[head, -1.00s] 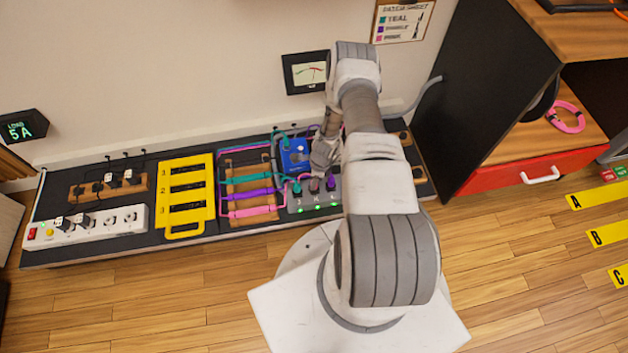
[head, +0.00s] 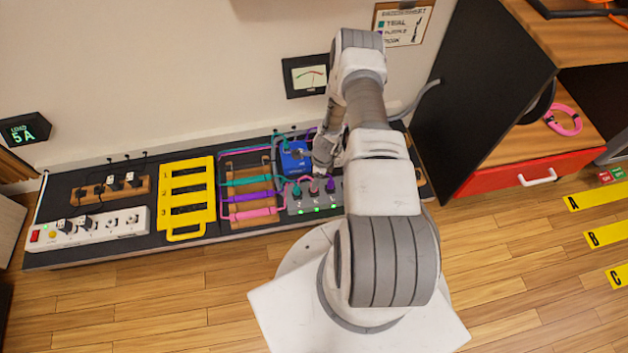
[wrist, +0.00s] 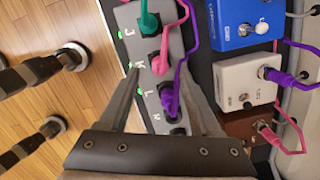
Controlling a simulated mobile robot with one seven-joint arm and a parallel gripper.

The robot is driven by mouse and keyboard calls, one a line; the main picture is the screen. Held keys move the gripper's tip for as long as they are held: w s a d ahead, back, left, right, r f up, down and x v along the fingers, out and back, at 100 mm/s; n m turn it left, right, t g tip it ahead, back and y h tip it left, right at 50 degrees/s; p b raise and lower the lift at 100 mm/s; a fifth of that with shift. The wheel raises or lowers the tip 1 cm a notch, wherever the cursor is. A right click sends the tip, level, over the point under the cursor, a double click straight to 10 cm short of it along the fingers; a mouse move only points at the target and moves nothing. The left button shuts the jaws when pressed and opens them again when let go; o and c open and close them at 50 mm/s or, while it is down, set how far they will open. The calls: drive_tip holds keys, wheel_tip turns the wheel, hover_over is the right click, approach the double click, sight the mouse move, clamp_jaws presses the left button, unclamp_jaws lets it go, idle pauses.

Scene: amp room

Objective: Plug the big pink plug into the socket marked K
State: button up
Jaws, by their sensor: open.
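The big pink plug (wrist: 160,64) sits at the socket marked K on the grey socket box (wrist: 152,47), and its pink cable runs up in the wrist view. It looks seated, though its base is partly hidden. A teal plug (wrist: 149,22) is at J and a purple plug (wrist: 170,101) is at L. My gripper (wrist: 162,70) is open, with its fingers apart on either side of the row of plugs. In the head view, my gripper (head: 323,160) is just behind the grey box (head: 300,207), and the pink plug (head: 314,186) shows in front of it.
A blue pedal (head: 294,158) stands close behind the box, and a white pedal (wrist: 245,82) is beside it in the wrist view. A yellow frame (head: 187,232) and a white power strip (head: 90,235) lie left. A black cabinet (head: 480,95) stands right.

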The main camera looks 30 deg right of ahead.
wheel_tip(320, 180, up, 13)
drive_tip(key=s+d+p, duration=0.1)
drive_tip(key=p, duration=0.2)
drive_tip(key=shift+d+p, duration=0.3)
drive_tip(key=shift+p, duration=0.05)
drive_tip(key=shift+r, duration=0.15)
drive_tip(key=w+a+r+n+t, duration=0.15)
drive_tip(key=r+n, duration=0.25)
drive_tip(key=r, duration=0.7)
drive_tip(key=w+a+r+n, duration=0.3)
drive_tip(key=r, duration=0.8)
drive_tip(key=w+a+r+n+t, duration=0.15)
drive_tip(key=r+n, duration=0.25)
drive_tip(key=r, duration=0.7)
drive_tip(key=s+a+r+n, duration=0.45)
drive_tip(key=s+r, duration=0.25)
drive_tip(key=r, duration=0.2)
drive_tip(key=s+a+r+n, duration=0.3)
drive_tip(key=s+r+n, duration=0.3)
drive_tip(key=r, duration=0.4)
drive_tip(key=s+a+r+n+t+h+p, duration=0.15)
drive_tip(key=s+r+n, duration=0.25)
drive_tip(key=s, duration=0.7)
wheel_tip(320, 180, up, 17)
drive_tip(key=p, duration=1.7)
drive_tip(key=shift+w+d+r, duration=0.2)
drive_tip(key=shift+w, duration=0.1)
